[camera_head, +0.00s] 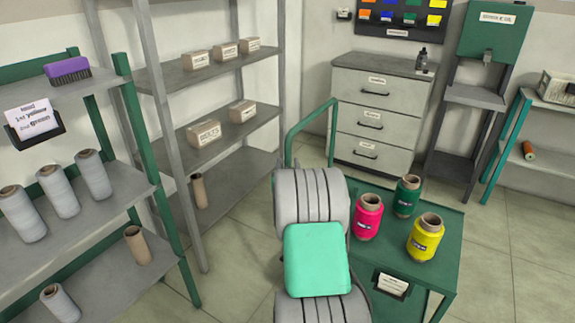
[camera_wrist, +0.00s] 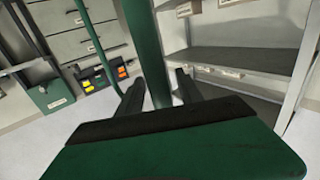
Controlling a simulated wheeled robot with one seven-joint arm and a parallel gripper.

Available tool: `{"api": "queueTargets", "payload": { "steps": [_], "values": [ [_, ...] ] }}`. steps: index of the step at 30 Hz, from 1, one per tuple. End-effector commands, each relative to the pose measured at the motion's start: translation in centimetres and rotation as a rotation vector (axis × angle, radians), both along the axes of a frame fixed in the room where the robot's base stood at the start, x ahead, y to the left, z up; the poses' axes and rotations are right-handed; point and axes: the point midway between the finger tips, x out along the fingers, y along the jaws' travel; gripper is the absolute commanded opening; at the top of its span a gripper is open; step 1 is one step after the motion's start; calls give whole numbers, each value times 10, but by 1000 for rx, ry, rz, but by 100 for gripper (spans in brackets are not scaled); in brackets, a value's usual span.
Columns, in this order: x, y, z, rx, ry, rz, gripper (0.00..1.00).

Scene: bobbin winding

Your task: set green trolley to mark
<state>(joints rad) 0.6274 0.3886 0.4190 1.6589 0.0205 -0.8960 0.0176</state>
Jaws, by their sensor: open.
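The green trolley (camera_head: 388,256) stands right of my arm in the head view. It carries a pink spool (camera_head: 367,217), a dark green spool (camera_head: 407,196) and a yellow spool (camera_head: 425,238), all upright. Its bent green handle (camera_head: 309,121) rises at the left, partly hidden behind my arm. In the wrist view a green post (camera_wrist: 146,50), seemingly the handle, runs between the two dark fingers of my gripper (camera_wrist: 158,93). The fingers are open, one on each side of the post; I cannot tell whether they touch it. In the head view my arm hides the gripper. No floor mark shows.
Grey shelving with boxes (camera_head: 208,134) stands behind on the left; a nearer rack with white spools (camera_head: 58,191) stands far left. Drawers (camera_head: 375,115) and a green cabinet (camera_head: 494,32) line the back wall. Tiled floor (camera_head: 490,225) is clear right of the trolley.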

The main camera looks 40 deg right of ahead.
Motion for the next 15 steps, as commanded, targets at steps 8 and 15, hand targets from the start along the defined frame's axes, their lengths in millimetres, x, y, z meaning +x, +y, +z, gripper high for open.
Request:
{"api": "queueTargets", "payload": {
  "steps": [8, 15],
  "values": [
    [4, -3, 0, 0, 0, 1, 43],
    [4, -3, 0, 0, 0, 1, 25]
  ]
}}
